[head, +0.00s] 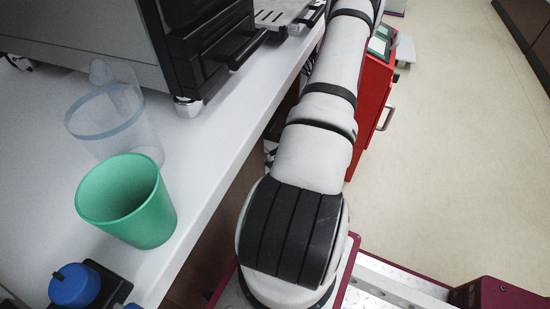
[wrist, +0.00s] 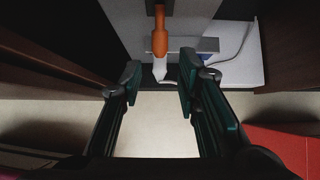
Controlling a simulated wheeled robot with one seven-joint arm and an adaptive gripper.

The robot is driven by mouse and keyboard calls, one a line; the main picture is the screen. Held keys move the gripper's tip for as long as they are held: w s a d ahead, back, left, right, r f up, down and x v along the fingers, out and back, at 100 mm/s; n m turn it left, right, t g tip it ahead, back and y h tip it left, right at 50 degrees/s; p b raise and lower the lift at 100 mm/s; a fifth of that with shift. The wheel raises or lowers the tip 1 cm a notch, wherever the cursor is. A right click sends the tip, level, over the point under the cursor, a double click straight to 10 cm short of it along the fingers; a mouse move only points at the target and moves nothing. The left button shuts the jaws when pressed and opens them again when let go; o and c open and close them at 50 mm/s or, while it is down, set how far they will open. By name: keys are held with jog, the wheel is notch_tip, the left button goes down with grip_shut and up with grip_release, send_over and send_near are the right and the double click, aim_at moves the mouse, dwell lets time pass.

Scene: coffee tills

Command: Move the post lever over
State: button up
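In the wrist view an orange piece (wrist: 160,38), which looks like the lever, shows at the top centre. It ends in a pale grey-white tip (wrist: 160,68) and sits in front of a grey upright panel (wrist: 127,25) with a horizontal bar. My gripper (wrist: 160,84) is open, its two dark green fingers on either side below the tip. I cannot tell how far the lever is beyond the fingertips. In the head view my arm reaches away to the top, and the gripper and lever are out of sight.
A white counter (head: 225,130) runs along the left with a green cup (head: 150,215), a clear cup (head: 135,125) and a black machine (head: 205,45). A red cabinet (head: 372,105) stands right of my arm. Open floor (head: 460,150) lies on the right.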

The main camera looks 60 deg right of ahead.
jog(key=b+x, duration=0.3)
jog(key=x, duration=0.4)
jog(key=shift+f+b, duration=0.1)
jog(key=shift+b, duration=0.2)
jog(key=shift+s, duration=0.15)
jog(key=c, duration=0.7)
jog(key=shift+o, duration=0.3)
jog(key=shift+s+r+p, duration=0.15)
jog(key=shift+r+p, duration=0.15)
jog(key=shift+r, duration=0.2)
jog(key=shift+s+r+p, duration=0.2)
jog(key=shift+r+p, duration=0.1)
jog(key=shift+r, duration=0.2)
jog(key=shift+c, duration=0.2)
jog(key=shift+o, duration=0.2)
jog(key=shift+s+r+p, duration=0.1)
jog(key=shift+r+p, duration=0.35)
jog(key=shift+r, duration=0.35)
